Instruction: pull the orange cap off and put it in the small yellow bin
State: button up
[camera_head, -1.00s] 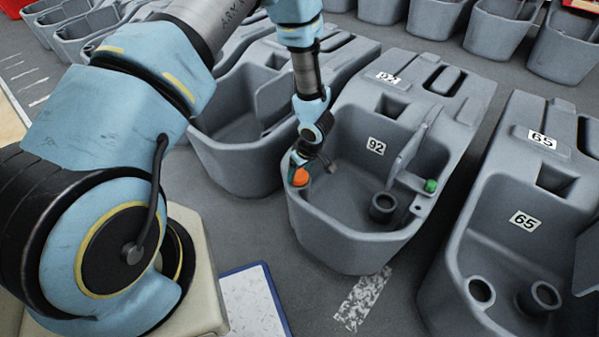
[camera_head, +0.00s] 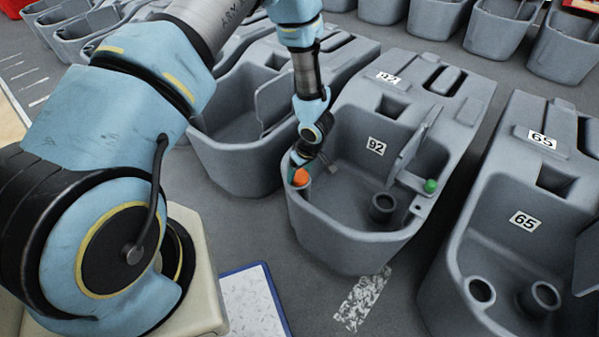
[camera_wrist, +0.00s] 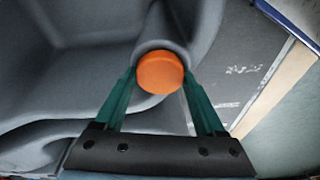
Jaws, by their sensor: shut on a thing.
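The orange cap (camera_head: 301,177) is at the near left corner of the grey tank marked 92 (camera_head: 335,232). In the wrist view the round orange cap (camera_wrist: 160,73) lies between the two green fingers of my gripper (camera_wrist: 160,82), which is shut on it. A rounded grey part of the tank shows right behind the cap; I cannot tell whether they touch. In the head view my gripper (camera_head: 298,164) comes down on the cap from above and partly hides it. I see no small yellow bin in these frames.
A green cap (camera_head: 430,186) sits at the tank's right rim, near an upright grey flap (camera_head: 411,146). A round grey neck (camera_head: 383,207) stands inside. Tank 65 (camera_head: 499,250) is to the right, another grey tank (camera_head: 240,160) to the left.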

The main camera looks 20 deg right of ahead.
aim_at(299, 175)
jog(key=shift+r+p, duration=1)
jog(key=shift+p, duration=0.3)
dwell(0.9)
notch_tip(299, 175, up, 6)
jog(key=p, duration=0.6)
dwell(0.3)
